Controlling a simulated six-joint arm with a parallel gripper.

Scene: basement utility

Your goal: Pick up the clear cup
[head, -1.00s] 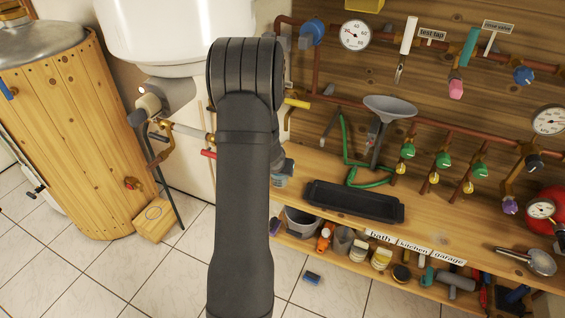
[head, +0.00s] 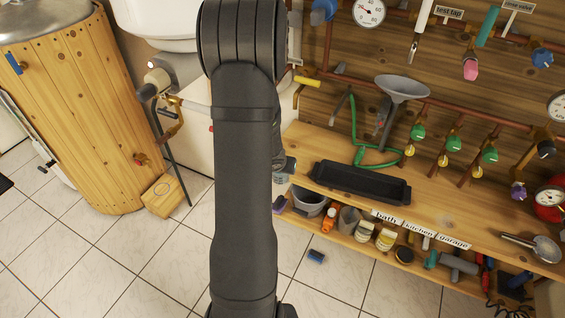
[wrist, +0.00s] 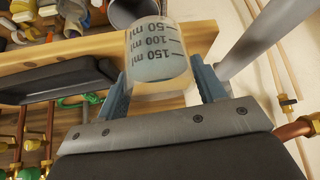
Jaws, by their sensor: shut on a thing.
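The clear cup (wrist: 160,48) is a see-through measuring cup with dark 50, 100 and 150 ml marks, large in the wrist view. My gripper (wrist: 160,76) is shut on it, with one blue-grey finger on each side of its wall. The marks read upside down in this view. In the head view my dark arm stands in front and hides most of the gripper and cup.
A black tray (head: 360,184) lies on the wooden bench (head: 440,206) under the funnel (head: 401,88) and copper pipes. A shelf below holds a grey bucket (head: 308,201) and several small containers. A small wooden block (head: 162,196) stands on the tiled floor (head: 110,262).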

